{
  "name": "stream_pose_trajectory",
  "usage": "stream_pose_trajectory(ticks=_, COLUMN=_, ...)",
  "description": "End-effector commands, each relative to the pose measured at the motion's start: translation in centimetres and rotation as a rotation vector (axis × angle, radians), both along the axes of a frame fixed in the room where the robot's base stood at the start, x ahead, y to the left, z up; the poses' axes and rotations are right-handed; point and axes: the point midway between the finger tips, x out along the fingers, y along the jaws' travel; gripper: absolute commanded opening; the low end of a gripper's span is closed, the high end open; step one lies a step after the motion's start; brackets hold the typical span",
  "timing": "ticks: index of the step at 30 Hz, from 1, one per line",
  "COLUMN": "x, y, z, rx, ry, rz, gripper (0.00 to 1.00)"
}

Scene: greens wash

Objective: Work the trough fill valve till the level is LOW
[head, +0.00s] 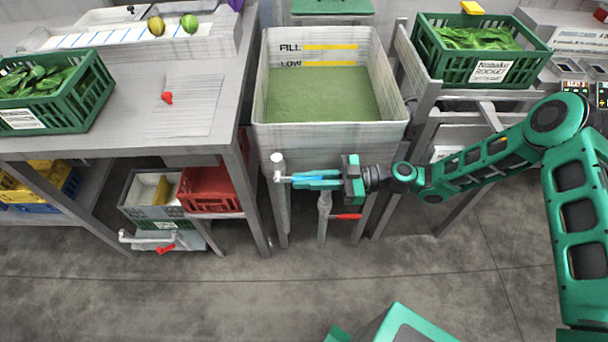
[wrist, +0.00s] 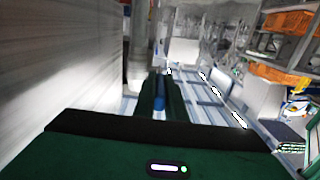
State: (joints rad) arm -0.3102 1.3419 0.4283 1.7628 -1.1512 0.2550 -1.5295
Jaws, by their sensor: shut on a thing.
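The grey trough (head: 392,132) stands in the middle of the head view, holding green water (head: 318,95). On its back wall, the water's edge lies at or just under the yellow LOW stripe (head: 328,64), well below the FILL stripe (head: 330,47). A pale upright pipe (head: 277,163) stands at the trough's front left. My gripper (head: 312,180) reaches in from the right, below the trough's front wall, shut on a blue valve lever (head: 299,179). In the wrist view the blue lever (wrist: 160,92) shows between the dark fingers; much of it is hidden.
A red lever (head: 347,216) sits on a pipe under the trough, close below my gripper. A bench with a green crate (head: 94,102) stands left, red crate (head: 208,188) beneath. A rack with a rocket crate (head: 431,62) stands right. The front floor is clear.

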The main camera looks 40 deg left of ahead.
Motion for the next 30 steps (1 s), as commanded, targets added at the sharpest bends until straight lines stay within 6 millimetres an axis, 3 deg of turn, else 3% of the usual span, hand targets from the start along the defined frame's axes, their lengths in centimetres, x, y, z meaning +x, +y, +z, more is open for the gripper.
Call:
stream_pose_trajectory(ticks=17, x=-0.08, y=0.27, z=0.13, rx=0.025, ry=0.014, rz=-0.001, gripper=0.0)
stream_pose_trajectory(ticks=18, x=-0.08, y=0.26, z=0.12, rx=0.024, ry=0.013, rz=-0.001, gripper=0.15)
stream_pose_trajectory(ticks=19, x=-0.08, y=0.25, z=0.1, rx=0.023, ry=0.014, rz=-0.001, gripper=0.19)
stream_pose_trajectory(ticks=30, x=0.2, y=-0.22, z=-0.07, rx=0.02, ry=0.014, rz=0.0, gripper=0.19)
